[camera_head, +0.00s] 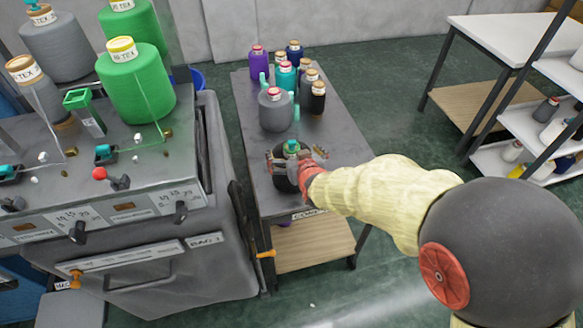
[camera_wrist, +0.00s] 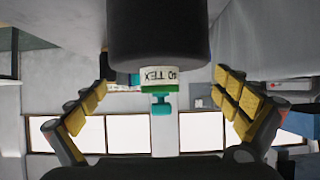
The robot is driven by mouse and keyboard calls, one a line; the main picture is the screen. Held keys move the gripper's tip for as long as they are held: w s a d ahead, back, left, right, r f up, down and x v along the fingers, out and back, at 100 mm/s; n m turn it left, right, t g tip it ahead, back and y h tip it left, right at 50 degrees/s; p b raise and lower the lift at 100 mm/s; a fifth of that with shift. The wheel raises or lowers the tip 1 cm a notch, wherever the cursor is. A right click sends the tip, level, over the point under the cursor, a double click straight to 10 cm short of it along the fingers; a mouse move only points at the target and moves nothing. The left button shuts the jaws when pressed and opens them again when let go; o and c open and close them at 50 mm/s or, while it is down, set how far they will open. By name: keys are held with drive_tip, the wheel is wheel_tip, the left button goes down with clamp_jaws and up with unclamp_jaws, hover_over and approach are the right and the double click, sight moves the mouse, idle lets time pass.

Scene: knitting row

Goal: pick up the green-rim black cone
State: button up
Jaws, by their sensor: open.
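The green-rim black cone (camera_head: 285,184) stands upright near the front end of the grey cart top, partly hidden by my gripper (camera_head: 295,158). My gripper is open, with a finger on each side of the cone and visible gaps. Whether any part touches the cone cannot be told from the head view.
A large grey cone (camera_head: 275,112) and several smaller cones, including a purple one (camera_head: 259,64) and a black one (camera_head: 317,100), stand farther back on the cart (camera_head: 345,137). The knitting machine (camera_head: 150,200) is close on the left. A white shelf rack (camera_head: 505,174) stands at right.

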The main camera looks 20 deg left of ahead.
drive_tip(key=shift+c, duration=0.4)
drive_tip(key=shift+s+d, duration=0.1)
drive_tip(key=c, duration=2.4)
drive_tip(key=shift+c, duration=0.3)
drive_tip(key=shift+r, duration=0.2)
